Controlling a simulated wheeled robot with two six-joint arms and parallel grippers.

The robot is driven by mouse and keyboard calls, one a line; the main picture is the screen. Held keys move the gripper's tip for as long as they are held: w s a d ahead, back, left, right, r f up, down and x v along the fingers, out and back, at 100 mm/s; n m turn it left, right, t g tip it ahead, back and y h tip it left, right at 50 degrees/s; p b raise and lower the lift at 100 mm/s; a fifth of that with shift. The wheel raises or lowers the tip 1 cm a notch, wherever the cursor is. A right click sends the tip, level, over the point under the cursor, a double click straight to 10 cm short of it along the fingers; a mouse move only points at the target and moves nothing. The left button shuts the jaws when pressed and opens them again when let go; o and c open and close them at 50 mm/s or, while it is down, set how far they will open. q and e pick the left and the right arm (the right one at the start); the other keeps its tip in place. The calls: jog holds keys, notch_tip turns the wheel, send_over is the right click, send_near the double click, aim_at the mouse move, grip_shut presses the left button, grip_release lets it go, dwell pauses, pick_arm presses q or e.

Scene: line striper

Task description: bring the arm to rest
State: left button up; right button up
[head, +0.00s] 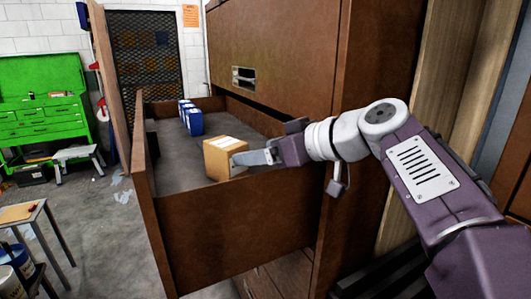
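My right arm (420,170) comes in from the right. Its gripper (238,160) is at the right side of a brown cardboard box (222,160) with a pale strip on top. One grey finger overlaps the box's edge in this view. The other finger is not clearly seen, so I cannot tell whether the gripper is shut on the box. The box shows just above the front wall of an open brown drawer (235,225). I cannot tell whether it rests on the drawer floor. My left gripper is not in view.
Several blue boxes (192,122) stand in a row farther back in the drawer. A tall brown cabinet (275,50) rises behind it. A green tool bench (42,115) stands at the far left, a small table (22,212) at the near left. Grey floor between is mostly clear.

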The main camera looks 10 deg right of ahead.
jog(key=shift+s+d+r, duration=0.25)
jog(key=shift+s+d, duration=0.1)
jog(key=shift+s, duration=0.1)
